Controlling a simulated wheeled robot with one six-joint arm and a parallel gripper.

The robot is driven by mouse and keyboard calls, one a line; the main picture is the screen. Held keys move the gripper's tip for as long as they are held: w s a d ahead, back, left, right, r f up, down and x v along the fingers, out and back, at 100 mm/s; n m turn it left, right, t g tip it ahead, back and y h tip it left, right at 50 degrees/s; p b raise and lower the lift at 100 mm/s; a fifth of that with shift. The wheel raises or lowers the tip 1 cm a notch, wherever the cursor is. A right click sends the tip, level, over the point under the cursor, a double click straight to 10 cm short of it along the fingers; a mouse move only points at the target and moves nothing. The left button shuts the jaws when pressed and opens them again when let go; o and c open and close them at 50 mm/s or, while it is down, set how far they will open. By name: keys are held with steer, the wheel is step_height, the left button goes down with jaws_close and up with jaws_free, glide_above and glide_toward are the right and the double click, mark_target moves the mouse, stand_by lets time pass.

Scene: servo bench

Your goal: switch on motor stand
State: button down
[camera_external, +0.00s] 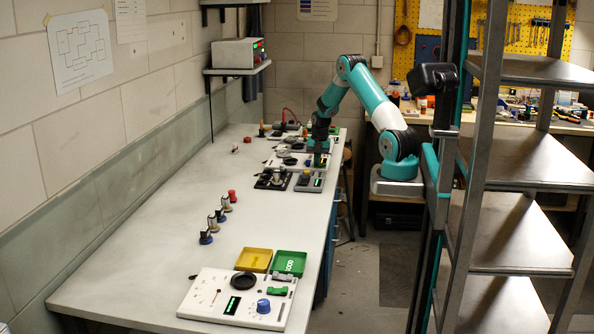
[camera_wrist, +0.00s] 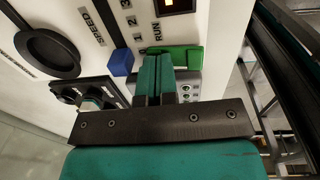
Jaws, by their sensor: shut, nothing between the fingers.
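In the wrist view a white panel (camera_wrist: 75,15) fills the upper left. It carries a round black dial or socket (camera_wrist: 47,52) by the word SPEED, numbered marks, the word RUN and a lit orange display (camera_wrist: 177,3). A green block (camera_wrist: 183,55) and a blue block (camera_wrist: 121,62) sit at the panel's edge. My gripper (camera_wrist: 165,60) is shut and empty, its teal fingertips between the blue and green blocks, overlapping the green one in view. Contact cannot be told. In the external view my gripper (camera_external: 318,158) is low over a white panel (camera_external: 284,165) at the bench's far end.
A black unit with knobs (camera_wrist: 88,97) lies left of my fingers. A nearer white panel (camera_external: 206,291) with a blue knob (camera_external: 263,306), yellow tray (camera_external: 254,260) and green tray (camera_external: 290,263) is at the front. Several loose knobs (camera_external: 221,215) stand mid-bench. A metal rack (camera_external: 517,230) is at right.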

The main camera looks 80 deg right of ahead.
steer(key=shift+s+r, duration=0.25)
steer(key=shift+s, duration=0.3)
steer(key=shift+r, duration=0.1)
step_height(320, 180, up, 14)
steer(key=w+p, duration=0.1)
steer(key=w, duration=0.1)
stand_by(0.5)
